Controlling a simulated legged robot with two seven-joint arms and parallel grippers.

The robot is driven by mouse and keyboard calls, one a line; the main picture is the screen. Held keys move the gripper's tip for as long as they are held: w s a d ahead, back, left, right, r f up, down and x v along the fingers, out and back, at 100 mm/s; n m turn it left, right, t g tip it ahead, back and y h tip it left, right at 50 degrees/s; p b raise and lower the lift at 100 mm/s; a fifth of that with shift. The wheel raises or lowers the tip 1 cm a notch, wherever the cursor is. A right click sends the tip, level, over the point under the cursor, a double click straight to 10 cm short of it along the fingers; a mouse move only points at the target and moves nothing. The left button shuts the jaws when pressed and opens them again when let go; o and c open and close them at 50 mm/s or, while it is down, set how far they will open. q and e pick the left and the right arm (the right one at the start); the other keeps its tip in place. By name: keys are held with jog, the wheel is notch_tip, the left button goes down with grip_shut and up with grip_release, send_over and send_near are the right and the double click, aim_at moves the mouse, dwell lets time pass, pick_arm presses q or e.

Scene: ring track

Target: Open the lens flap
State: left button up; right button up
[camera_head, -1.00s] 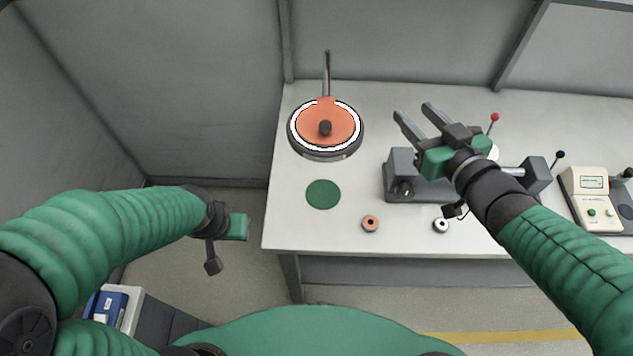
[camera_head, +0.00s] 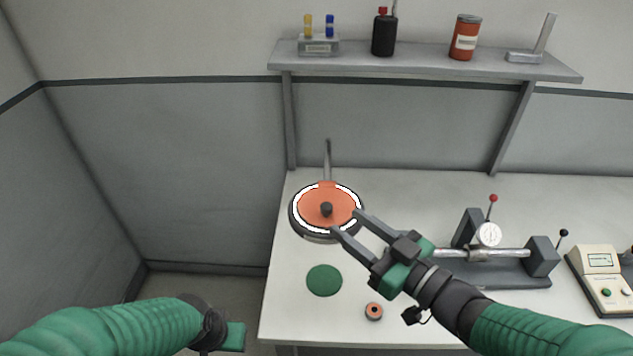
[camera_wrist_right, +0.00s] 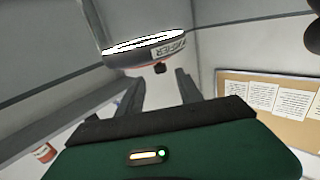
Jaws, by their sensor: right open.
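The lens flap (camera_head: 316,198) is a flat orange disc with a black knob (camera_head: 326,209) in its middle. It lies shut over a round dark lens housing (camera_head: 302,229) with a glowing white ring. The housing also shows in the right wrist view (camera_wrist_right: 126,58), above and beyond the fingers. My right gripper (camera_head: 345,222) is open and empty. Its fingertips are at the housing's front right edge in the head view; I cannot tell whether they touch. In the right wrist view the two fingers (camera_wrist_right: 158,88) are apart. My left gripper (camera_head: 232,338) is at the lower left; its fingers cannot be made out.
A thin post (camera_head: 327,160) stands behind the housing. A green disc (camera_head: 324,280) and an orange ring (camera_head: 373,311) lie in front on the bench. A grey fixture with a dial (camera_head: 488,234) stands right, beside a cream meter (camera_head: 597,276). A shelf (camera_head: 420,64) hangs above.

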aim_at(323, 204)
jog(key=p, duration=0.1)
jog(key=w+a+p, duration=0.1)
jog(key=p, duration=0.1)
jog(key=shift+w+a+r, duration=0.2)
jog(key=shift+a+r, duration=0.05)
jog(key=shift+r, duration=0.1)
jog(key=shift+w+a+f+b, duration=0.2)
jog(key=shift+w+a+b, duration=0.1)
jog(key=shift+w+a, duration=0.2)
jog(key=shift+w+a+f+b, duration=0.25)
jog(key=shift+w+a, duration=0.1)
jog(key=shift+a, duration=0.15)
jog(key=x, duration=0.5)
jog(key=shift+w+a, duration=0.1)
jog(key=shift+w, duration=0.2)
pick_arm(q)
jog(key=v, duration=0.2)
jog(key=w+v, duration=0.1)
jog(key=shift+s+a+r, duration=0.1)
jog(key=shift+r, duration=0.4)
pick_arm(e)
jog(key=shift+r, duration=0.1)
jog(key=shift+s, duration=0.1)
jog(key=shift+c, duration=0.9)
grip_shut()
